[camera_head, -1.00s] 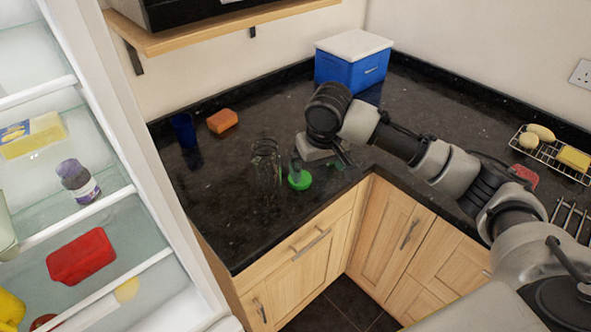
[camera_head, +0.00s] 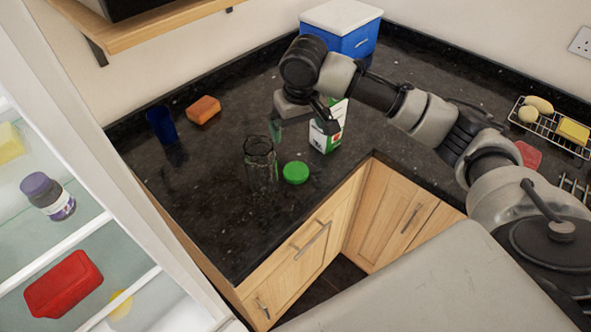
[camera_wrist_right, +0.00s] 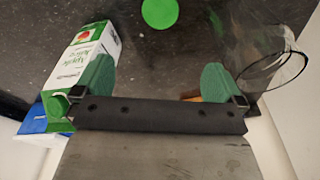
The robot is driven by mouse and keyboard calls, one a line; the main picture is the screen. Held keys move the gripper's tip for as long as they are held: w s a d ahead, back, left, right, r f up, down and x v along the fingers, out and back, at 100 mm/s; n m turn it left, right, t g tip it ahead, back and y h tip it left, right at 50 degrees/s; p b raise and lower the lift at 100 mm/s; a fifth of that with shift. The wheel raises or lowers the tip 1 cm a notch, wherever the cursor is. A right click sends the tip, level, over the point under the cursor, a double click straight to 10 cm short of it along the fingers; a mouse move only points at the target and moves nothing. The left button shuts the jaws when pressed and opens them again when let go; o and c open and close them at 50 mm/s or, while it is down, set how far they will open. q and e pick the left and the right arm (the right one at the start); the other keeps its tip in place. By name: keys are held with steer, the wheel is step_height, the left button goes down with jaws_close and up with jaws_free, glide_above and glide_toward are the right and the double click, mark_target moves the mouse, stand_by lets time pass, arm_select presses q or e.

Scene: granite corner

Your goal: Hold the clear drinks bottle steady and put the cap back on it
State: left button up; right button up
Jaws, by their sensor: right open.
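The clear drinks bottle (camera_head: 260,165) stands upright and uncapped on the dark worktop; it also shows at the right of the right wrist view (camera_wrist_right: 262,50). The green cap (camera_head: 296,172) lies on the worktop just right of the bottle, apart from it. In the right wrist view the cap (camera_wrist_right: 160,13) is at the top edge, beyond the fingertips. My right gripper (camera_head: 301,126) is open and empty above the worktop, behind the cap and bottle. Its green finger pads show wide apart in the right wrist view (camera_wrist_right: 157,82). My left gripper is not in view.
A green and white carton (camera_head: 328,130) stands close to the right gripper. A blue cup (camera_head: 161,125) and an orange sponge (camera_head: 203,110) are behind left; a blue cooler box (camera_head: 345,28) is at the back. The worktop's front edge is near the cap.

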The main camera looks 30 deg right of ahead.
steer(key=p, duration=0.1)
glide_above(296, 171)
steer(key=s, duration=0.1)
step_height(296, 171, down, 8)
steer(key=shift+f, duration=0.2)
steer(key=shift+w+f, duration=0.1)
steer(key=shift+f, duration=0.4)
steer(key=f, duration=0.2)
steer(key=f+p, duration=0.1)
steer(key=f, duration=0.3)
steer(key=shift+w+f, duration=0.1)
steer(key=shift+w, duration=0.25)
steer(key=shift+c, duration=0.5)
steer(key=c, duration=0.9)
